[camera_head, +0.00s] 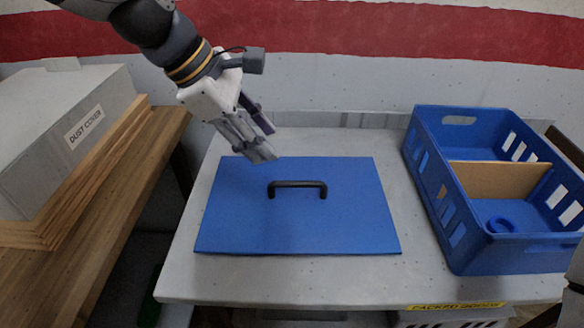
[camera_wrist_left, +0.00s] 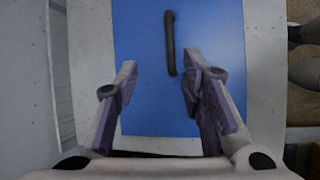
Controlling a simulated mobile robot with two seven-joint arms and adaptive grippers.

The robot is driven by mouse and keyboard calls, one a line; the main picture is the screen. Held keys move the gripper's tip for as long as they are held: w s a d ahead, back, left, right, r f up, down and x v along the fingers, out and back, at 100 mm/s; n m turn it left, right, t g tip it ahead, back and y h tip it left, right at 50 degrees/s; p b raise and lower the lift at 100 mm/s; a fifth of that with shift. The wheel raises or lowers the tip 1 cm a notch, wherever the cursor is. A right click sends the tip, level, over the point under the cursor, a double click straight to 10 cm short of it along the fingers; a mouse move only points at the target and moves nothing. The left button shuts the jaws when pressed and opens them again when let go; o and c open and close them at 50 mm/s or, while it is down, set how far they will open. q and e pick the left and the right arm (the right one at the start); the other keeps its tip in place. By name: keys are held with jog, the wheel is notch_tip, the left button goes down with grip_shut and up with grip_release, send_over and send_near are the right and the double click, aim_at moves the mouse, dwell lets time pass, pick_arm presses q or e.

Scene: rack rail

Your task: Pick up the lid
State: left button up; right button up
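The lid (camera_head: 300,225) is a flat blue panel lying on a light grey table, with a black bar handle (camera_head: 297,184) standing up near its middle. In the left wrist view the lid (camera_wrist_left: 205,30) lies below my fingers, and its handle (camera_wrist_left: 170,42) is ahead of the fingertips, between their lines. My left gripper (camera_head: 264,143) hangs over the lid's back edge, to the left of the handle and apart from it. In the left wrist view the left gripper (camera_wrist_left: 157,78) has its fingers spread with nothing between them. My right gripper is not in view.
A blue crate (camera_head: 455,240) with a cardboard divider (camera_head: 500,178) and a blue ring (camera_head: 500,224) stands at the table's right. Bare table (camera_head: 350,285) shows in front of the lid.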

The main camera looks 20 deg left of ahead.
aim_at(296, 182)
pick_arm(q)
jog(key=x, duration=0.3)
jog(key=s+b+x, duration=0.1)
jog(key=x, duration=0.7)
jog(key=shift+s+d+f+b, duration=0.1)
jog(key=shift+s+f+b, duration=0.25)
jog(key=shift+f, duration=0.1)
jog(key=shift+w+d+f, duration=0.15)
jog(key=shift+f, duration=0.05)
jog(key=shift+r, duration=0.15)
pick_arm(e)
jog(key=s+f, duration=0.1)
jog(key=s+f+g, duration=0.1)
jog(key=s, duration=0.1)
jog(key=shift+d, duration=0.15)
pick_arm(q)
grip_shut()
